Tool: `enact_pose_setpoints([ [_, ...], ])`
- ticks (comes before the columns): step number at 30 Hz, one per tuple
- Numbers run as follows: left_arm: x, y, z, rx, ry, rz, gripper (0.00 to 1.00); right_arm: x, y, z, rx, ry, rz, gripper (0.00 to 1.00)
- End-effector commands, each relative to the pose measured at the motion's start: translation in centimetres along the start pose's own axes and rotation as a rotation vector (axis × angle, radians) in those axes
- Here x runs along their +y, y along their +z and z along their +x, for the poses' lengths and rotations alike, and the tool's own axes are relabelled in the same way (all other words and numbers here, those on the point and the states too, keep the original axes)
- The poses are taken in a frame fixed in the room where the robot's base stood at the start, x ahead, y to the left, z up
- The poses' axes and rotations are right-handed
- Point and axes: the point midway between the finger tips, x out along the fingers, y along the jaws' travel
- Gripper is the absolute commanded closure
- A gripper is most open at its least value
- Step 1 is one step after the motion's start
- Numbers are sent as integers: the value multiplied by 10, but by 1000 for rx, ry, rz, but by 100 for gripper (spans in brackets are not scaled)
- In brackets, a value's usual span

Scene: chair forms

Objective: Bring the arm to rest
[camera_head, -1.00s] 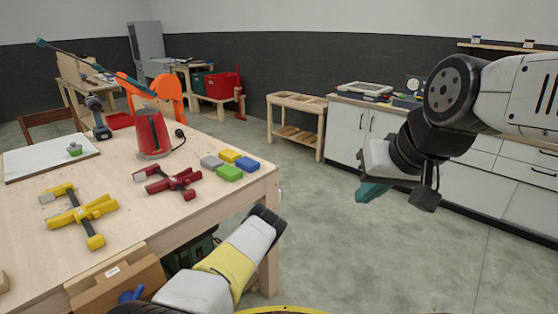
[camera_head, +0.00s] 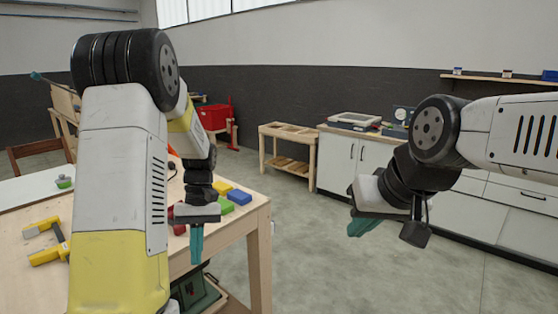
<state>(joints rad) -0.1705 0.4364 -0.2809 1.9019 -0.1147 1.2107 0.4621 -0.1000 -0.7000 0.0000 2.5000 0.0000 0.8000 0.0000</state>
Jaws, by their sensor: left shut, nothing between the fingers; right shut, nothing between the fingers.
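My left arm (camera_head: 120,190) rises from the bottom left and bends over at the top. Its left gripper (camera_head: 197,245) points down with teal fingers, shut and empty, in front of the right edge of the wooden table. My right arm (camera_head: 515,130) comes in from the right edge. Its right gripper (camera_head: 362,228) has teal fingers, shut and empty, over the open floor in front of the white cabinets. The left arm hides much of the table and things on it.
White cabinets (camera_head: 340,160) and a wooden shelf cart (camera_head: 287,150) stand behind. The grey floor between is clear.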

Motion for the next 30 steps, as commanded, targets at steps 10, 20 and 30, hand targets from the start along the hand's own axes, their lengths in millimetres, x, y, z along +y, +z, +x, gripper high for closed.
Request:
enact_pose_setpoints([
  [10, -11, 87, -78, 335, 287, 245, 100, 0, 0, 0, 0, 0, 0, 100],
  [20, -26, 167, -109, 709, 417, 444, 100, 0, 0, 0, 0, 0, 0, 100],
  [30, -32, 197, -111, 889, 432, 520, 76, 0, 0, 0, 0, 0, 0, 100],
])
